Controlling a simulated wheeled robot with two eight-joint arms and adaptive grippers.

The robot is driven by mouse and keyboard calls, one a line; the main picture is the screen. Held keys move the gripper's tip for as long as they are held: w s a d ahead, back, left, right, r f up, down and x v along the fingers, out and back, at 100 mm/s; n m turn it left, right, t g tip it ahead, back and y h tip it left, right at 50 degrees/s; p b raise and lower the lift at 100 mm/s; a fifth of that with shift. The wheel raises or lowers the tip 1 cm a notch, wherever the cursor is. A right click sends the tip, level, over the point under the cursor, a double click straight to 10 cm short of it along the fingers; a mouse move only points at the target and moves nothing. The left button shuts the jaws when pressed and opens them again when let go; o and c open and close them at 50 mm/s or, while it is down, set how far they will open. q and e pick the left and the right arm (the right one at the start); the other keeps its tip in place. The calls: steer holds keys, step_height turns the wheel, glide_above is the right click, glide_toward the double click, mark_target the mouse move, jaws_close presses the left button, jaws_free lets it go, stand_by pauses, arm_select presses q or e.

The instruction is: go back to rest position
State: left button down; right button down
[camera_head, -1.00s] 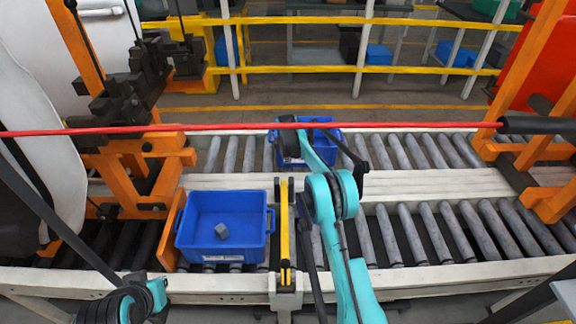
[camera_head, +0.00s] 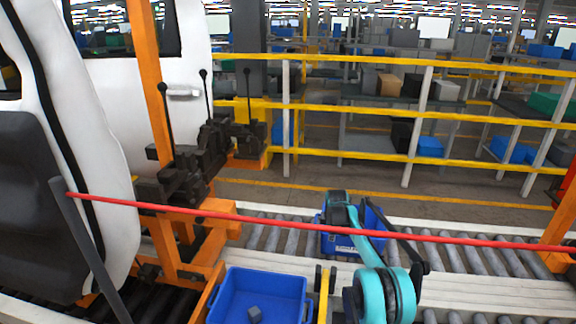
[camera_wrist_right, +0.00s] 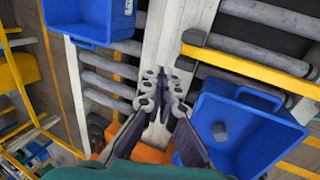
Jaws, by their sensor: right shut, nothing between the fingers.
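My right arm, teal and black, rises from the bottom in the head view. Its gripper (camera_head: 337,205) is by the far blue bin, with its fingers hard to make out there. In the right wrist view the two dark fingers (camera_wrist_right: 165,98) are shut with nothing between them. They are above the pale strip between the two conveyor lines and touch nothing that I can see. My left gripper is not in view.
A near blue bin (camera_head: 232,291) holds a small grey block (camera_head: 255,313). The far blue bin (camera_head: 376,222) stands on the back rollers. A red bar (camera_head: 300,221) crosses the view. A white car door (camera_head: 75,100) and an orange frame (camera_head: 178,245) stand left. Yellow rails (camera_head: 350,108) are behind.

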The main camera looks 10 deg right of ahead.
steer(key=s+a+r+m+t+b, duration=0.1)
steer(key=s+a+r+m, duration=0.25)
steer(key=s+r, duration=0.6)
steer(key=s+a+r+m+t+b, duration=0.15)
steer(key=s+r+m, duration=0.25)
steer(key=s+r, duration=0.55)
steer(key=s+a+f+m, duration=0.1)
steer(key=s+f+m, duration=0.1)
steer(key=s, duration=0.7)
steer(key=s+a+f+m+b, duration=0.1)
steer(key=s+f, duration=0.4)
steer(key=s, duration=0.5)
steer(key=s+a+f+m+y+b, duration=0.1)
steer(key=s+f+m, duration=0.3)
steer(key=s, duration=0.6)
steer(key=shift+s+a+t, duration=0.15)
steer(key=shift+a+t, duration=0.1)
steer(key=shift+t, duration=0.2)
